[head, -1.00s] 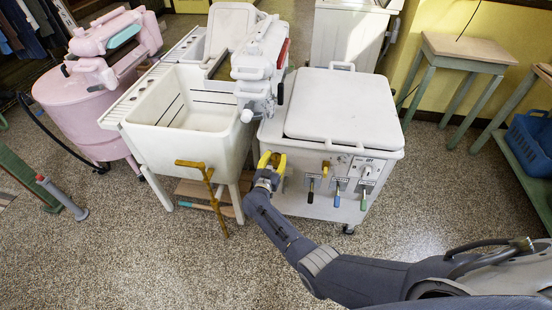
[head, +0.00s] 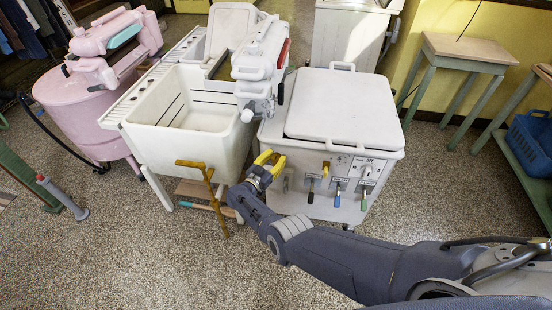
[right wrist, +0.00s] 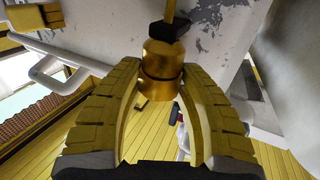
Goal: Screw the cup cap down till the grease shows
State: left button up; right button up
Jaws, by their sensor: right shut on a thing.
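My right gripper (head: 270,161) has yellow fingers and reaches the front left side of the white washer (head: 341,105), below its wringer head. In the right wrist view a brass grease cup with its round cup cap (right wrist: 161,90) lies between the two ridged fingers of the right gripper (right wrist: 163,80). The fingers are shut on the cap. A thin brass stem and a black collar (right wrist: 167,30) show above it. The cup is too small to make out in the head view. I see no grease at the cap. My left gripper is not in view.
A white tub (head: 190,125) on legs stands left of the washer, with a mustard-coloured crank-like bar (head: 203,180) at its front. Levers (head: 337,193) line the washer's front. A pink washer (head: 88,110) stands far left.

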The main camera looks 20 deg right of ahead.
dwell(0.6)
jog(key=o, duration=1.2)
jog(key=shift+s+n+t+y, duration=0.1)
jog(key=shift+n+t+y, duration=0.6)
jog(key=shift+t+y, duration=0.1)
jog(key=shift+d+n+t+y, duration=0.1)
jog(key=shift+n+t+y, duration=0.3)
jog(key=n+t+y, duration=0.2)
jog(key=y, duration=0.1)
jog(key=shift+n+y, duration=0.3)
jog(key=shift+n+t+y, duration=0.5)
jog(key=shift+n+y, duration=1.05)
jog(key=shift+y, duration=0.8)
jog(key=shift+n+t+y, duration=0.5)
jog(key=shift+n+y, duration=1.05)
jog(key=shift+y, duration=0.8)
